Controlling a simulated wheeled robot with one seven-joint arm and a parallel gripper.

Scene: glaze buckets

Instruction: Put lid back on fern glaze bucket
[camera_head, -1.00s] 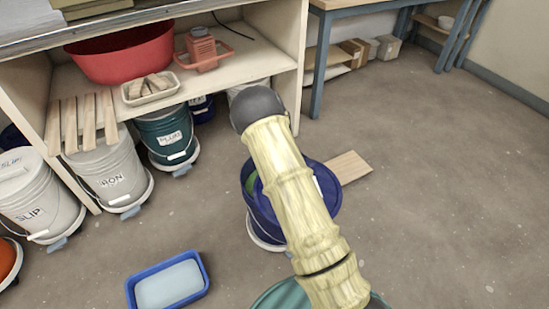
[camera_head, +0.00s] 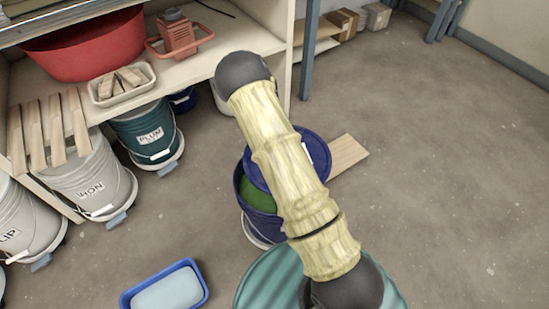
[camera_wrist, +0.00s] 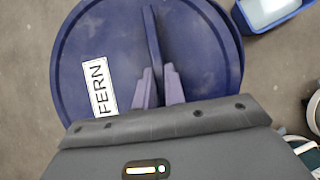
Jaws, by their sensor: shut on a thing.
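The fern bucket (camera_head: 250,220) is dark blue and stands on the floor on a pale base. Its mouth is partly uncovered and green glaze (camera_head: 257,194) shows inside. The round blue lid (camera_head: 318,150) is over the bucket's far right side, partly hidden behind my arm. In the wrist view the lid (camera_wrist: 205,45) fills the middle, with a white FERN label (camera_wrist: 100,85). My gripper (camera_wrist: 160,72) is shut on the lid's raised handle bar (camera_wrist: 152,35). The head view hides my gripper behind my arm. I cannot tell whether the lid touches the rim.
A wooden board (camera_head: 347,153) lies right of the bucket. A blue tub (camera_head: 202,290) with pale contents is at the front left. Other glaze buckets, including a plum one (camera_head: 150,150), stand under the shelf (camera_head: 215,60). The floor to the right is clear.

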